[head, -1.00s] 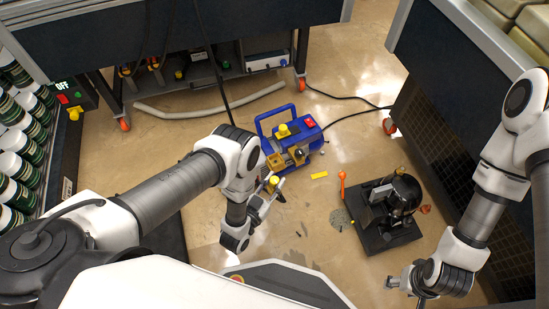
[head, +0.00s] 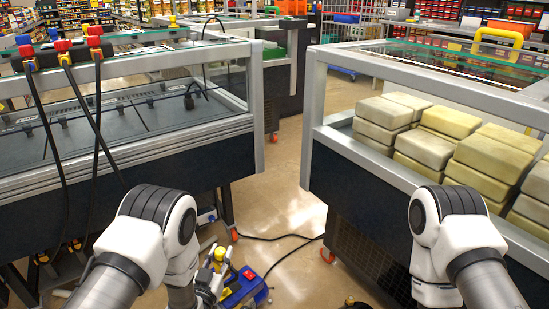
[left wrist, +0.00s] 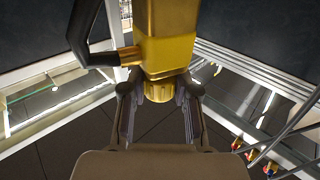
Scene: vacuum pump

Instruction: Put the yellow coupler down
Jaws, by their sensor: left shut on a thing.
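The yellow coupler (head: 219,254) shows at the bottom of the head view, small and partly hidden by my left arm. In the left wrist view the coupler (left wrist: 166,45) fills the upper middle, a brass-yellow block with a round lower end and a dark hose-like piece on its left. My left gripper (left wrist: 160,88) is shut on it, with one finger on each side of its lower end. In the head view the left gripper (head: 212,272) is beside the blue vacuum pump (head: 240,291), whose lower part is cut off. My right gripper is out of view.
Dark display counters stand on the left (head: 110,170) and on the right (head: 350,205), the right one holding pale blocks (head: 497,155). A strip of tan floor (head: 262,200) lies between them, with a black cable (head: 293,237) across it.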

